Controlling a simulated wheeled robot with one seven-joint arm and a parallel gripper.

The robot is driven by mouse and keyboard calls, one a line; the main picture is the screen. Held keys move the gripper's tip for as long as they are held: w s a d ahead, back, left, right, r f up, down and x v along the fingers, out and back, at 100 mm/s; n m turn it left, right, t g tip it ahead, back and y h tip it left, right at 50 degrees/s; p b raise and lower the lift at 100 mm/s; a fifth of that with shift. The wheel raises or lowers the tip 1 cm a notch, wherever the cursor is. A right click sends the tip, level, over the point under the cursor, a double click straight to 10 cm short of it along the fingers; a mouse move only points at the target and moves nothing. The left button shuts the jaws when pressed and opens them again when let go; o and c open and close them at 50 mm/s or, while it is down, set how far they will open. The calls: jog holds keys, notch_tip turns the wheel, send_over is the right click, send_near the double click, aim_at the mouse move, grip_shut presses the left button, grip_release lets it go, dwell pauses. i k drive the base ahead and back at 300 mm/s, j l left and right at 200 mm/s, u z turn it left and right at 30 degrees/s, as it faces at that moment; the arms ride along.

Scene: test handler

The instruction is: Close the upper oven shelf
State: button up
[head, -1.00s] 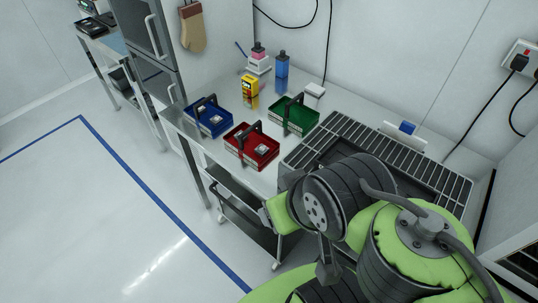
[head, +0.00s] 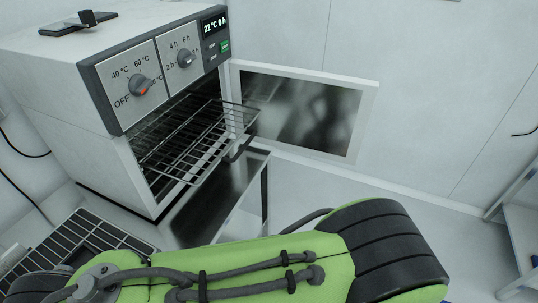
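The oven (head: 130,180) stands at the left in the head view, a white box with a grey control panel. Its door (head: 300,110) is swung wide open to the right. A wire shelf (head: 195,142) sticks out of the oven's opening past its front. A dark handle-like bar (head: 241,148) shows by the shelf's front edge. I cannot tell whether a second shelf lies below it. My green arm crosses the bottom of the view, and my gripper is not in view.
The control panel (head: 160,70) has two knobs and a display reading 22 °C. A dark object (head: 85,22) lies on the oven's top. A slatted tray (head: 75,250) is at the lower left. Open floor lies right of the steel table (head: 215,205); another table (head: 520,235) stands far right.

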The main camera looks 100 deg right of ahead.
aim_at(223, 157)
jog(key=k+z, duration=0.1)
jog(key=z, duration=3.05)
jog(key=l+u, duration=0.15)
jog(key=u, duration=0.3)
jog(key=l+u, duration=0.15)
jog(key=u, duration=0.3)
jog(key=l+u, duration=0.1)
jog(key=u, duration=0.35)
jog(key=l+u, duration=0.15)
jog(key=u, duration=0.3)
